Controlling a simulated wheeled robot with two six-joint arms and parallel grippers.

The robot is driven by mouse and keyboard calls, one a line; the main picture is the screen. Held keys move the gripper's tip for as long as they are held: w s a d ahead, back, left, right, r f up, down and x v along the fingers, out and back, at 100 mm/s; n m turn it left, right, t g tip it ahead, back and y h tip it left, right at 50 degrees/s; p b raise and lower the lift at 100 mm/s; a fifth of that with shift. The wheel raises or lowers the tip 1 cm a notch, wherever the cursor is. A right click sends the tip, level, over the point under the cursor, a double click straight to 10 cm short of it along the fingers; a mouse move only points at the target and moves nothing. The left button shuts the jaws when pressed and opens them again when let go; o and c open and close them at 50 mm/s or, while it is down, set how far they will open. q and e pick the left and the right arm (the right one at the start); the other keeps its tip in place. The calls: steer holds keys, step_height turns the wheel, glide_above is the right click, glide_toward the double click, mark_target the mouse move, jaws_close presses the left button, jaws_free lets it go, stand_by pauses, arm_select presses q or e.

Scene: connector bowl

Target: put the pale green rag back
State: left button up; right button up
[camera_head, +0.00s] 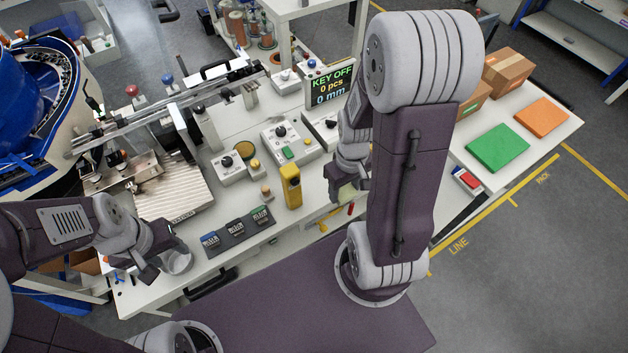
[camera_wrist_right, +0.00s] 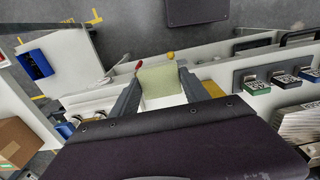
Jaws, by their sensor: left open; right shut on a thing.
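The pale green rag (camera_wrist_right: 160,80) is between the two fingers of my right gripper (camera_wrist_right: 160,92) in the right wrist view. The gripper is shut on it. In the head view my right gripper (camera_head: 347,188) hangs by the bench's front edge, partly hidden by my own arm, and the rag is hard to make out there. A white space shows just beneath the rag in the wrist view. My left gripper (camera_head: 172,250) is open at the bench's front left, close to a pale cup (camera_head: 178,262); I cannot tell whether they touch.
A red-handled tool (camera_head: 350,208) lies near the right gripper. A yellow device (camera_head: 291,186) stands on the white bench, with several labelled dark trays (camera_head: 235,231) along its front. Green (camera_head: 498,148) and orange (camera_head: 542,116) mats and cardboard boxes (camera_head: 507,72) are at the right.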

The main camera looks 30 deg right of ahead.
steer(key=shift+w+a+r+p, duration=0.2)
steer(key=shift+r+p, duration=0.2)
steer(key=shift+p, duration=0.55)
glide_toward(315, 190)
steer(key=shift+s+d+f, duration=0.2)
steer(key=shift+s+f, duration=0.35)
steer(key=shift+s, duration=0.1)
steer(key=shift+w+a+f, duration=0.15)
steer(key=shift+w+f, duration=0.25)
steer(key=shift+w, duration=0.15)
step_height(315, 190, down, 4)
arm_select(q)
steer(key=r, duration=0.4)
steer(key=shift+w, duration=0.2)
arm_select(e)
steer(key=shift+f, duration=0.2)
arm_select(q)
steer(key=shift+f, duration=0.1)
arm_select(e)
steer(key=o, duration=1)
